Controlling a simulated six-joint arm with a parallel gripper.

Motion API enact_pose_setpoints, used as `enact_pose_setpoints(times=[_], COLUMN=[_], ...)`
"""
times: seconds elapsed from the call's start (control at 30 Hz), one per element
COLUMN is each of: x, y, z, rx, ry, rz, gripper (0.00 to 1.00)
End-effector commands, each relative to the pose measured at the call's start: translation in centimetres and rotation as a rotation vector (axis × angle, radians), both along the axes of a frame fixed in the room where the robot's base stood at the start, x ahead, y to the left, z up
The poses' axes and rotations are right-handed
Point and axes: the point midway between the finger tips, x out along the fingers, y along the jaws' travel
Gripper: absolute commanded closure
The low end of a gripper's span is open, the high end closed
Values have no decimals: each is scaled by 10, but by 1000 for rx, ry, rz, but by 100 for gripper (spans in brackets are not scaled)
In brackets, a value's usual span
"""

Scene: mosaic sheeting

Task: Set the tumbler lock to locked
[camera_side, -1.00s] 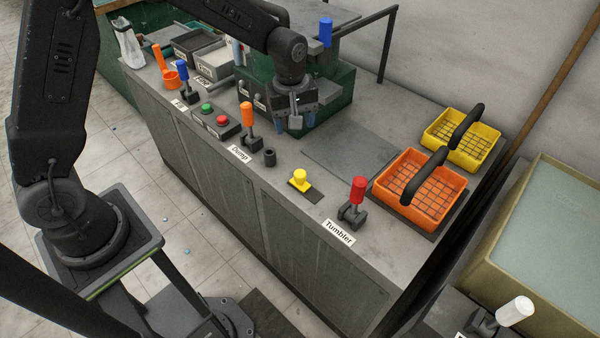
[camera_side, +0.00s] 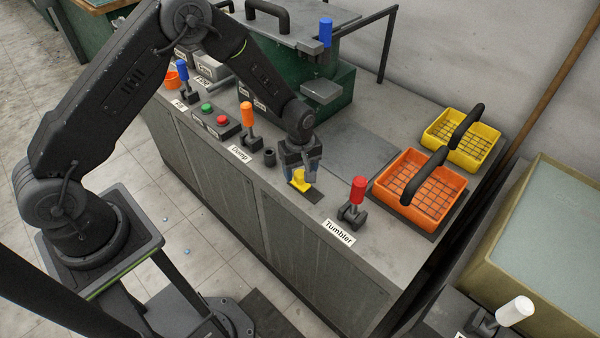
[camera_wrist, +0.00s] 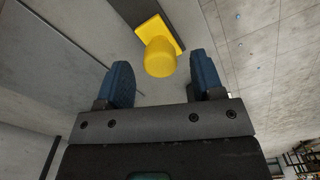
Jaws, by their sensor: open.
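The likely tumbler lock is a yellow knob (camera_side: 298,176) on a flat yellow plate, with a dark strip (camera_side: 316,196) showing to its right, towards the red-handled Tumbler lever (camera_side: 358,189). That lever stands upright on a dark base by the "Tumbler" label (camera_side: 339,232). My gripper (camera_side: 303,176) points down, close over the knob, and partly covers it in the side view. In the wrist view the knob (camera_wrist: 160,58) lies between and just beyond the open blue fingers, with gaps on both sides. No contact shows.
An orange basket (camera_side: 377,187) and a yellow basket (camera_side: 428,137) stand to the right on the worktop. A dark round post (camera_side: 270,157) and the orange-handled Dump lever (camera_side: 247,114) are left of my gripper. The worktop between knob and red lever is clear.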

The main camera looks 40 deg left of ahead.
Motion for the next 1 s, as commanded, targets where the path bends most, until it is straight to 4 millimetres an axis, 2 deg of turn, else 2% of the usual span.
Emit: enact_pose_setpoints(times=[0.1, 0.2, 0.5, 1.0], x=[0, 0, 0, 0], y=[0, 0, 0, 0], z=[-13, -17, -19, -18], rx=[0, 0, -1, -1], ry=[0, -1, -2, -2], rz=[0, 0, 0, -1], gripper=[39, 39, 39, 87])
